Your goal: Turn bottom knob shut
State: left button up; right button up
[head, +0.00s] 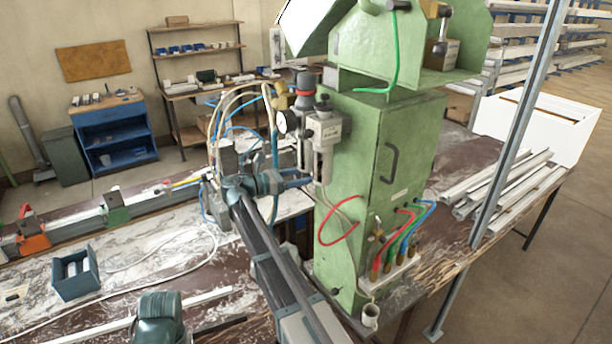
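A filter-regulator unit (325,134) is mounted on the left side of the green cabinet (385,160), with a gauge (289,122) and a clear bowl (324,166). A red-and-black knob (305,84) and a black knob (323,103) sit at its top. The bowl's lower end, where a bottom knob may be, is too small and partly covered to make out. My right gripper (305,181) reaches in from the left at that lower end; I cannot tell whether it touches. Its fingers are too small to judge. My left gripper is out of view; only a teal arm part shows.
Red, green and blue hoses (403,220) run to brass fittings on the cabinet's lower front. Loose hoses (228,100) loop close to my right wrist. A blue bin (75,274) and metal profiles (515,195) lie on the benches.

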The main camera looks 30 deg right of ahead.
grip_shut()
jog(key=shift+s+t, duration=0.1)
jog(key=shift+t, duration=0.3)
jog(key=n+t, duration=0.2)
jog(key=shift+s+t, duration=0.2)
jog(key=shift+t, duration=0.2)
jog(key=n+t, duration=0.2)
jog(key=t, duration=0.2)
jog(key=shift+n, duration=0.4)
jog(key=n+t+y, duration=0.2)
jog(key=n+t, duration=0.1)
jog(key=t, duration=0.1)
jog(key=shift+w+n+t+y, duration=0.2)
jog(key=shift+n+t+y, duration=1.05)
jog(key=shift+t, duration=0.35)
jog(key=shift+w+t+y, duration=0.1)
jog(key=shift+t+y, duration=0.15)
jog(key=shift+t, duration=0.05)
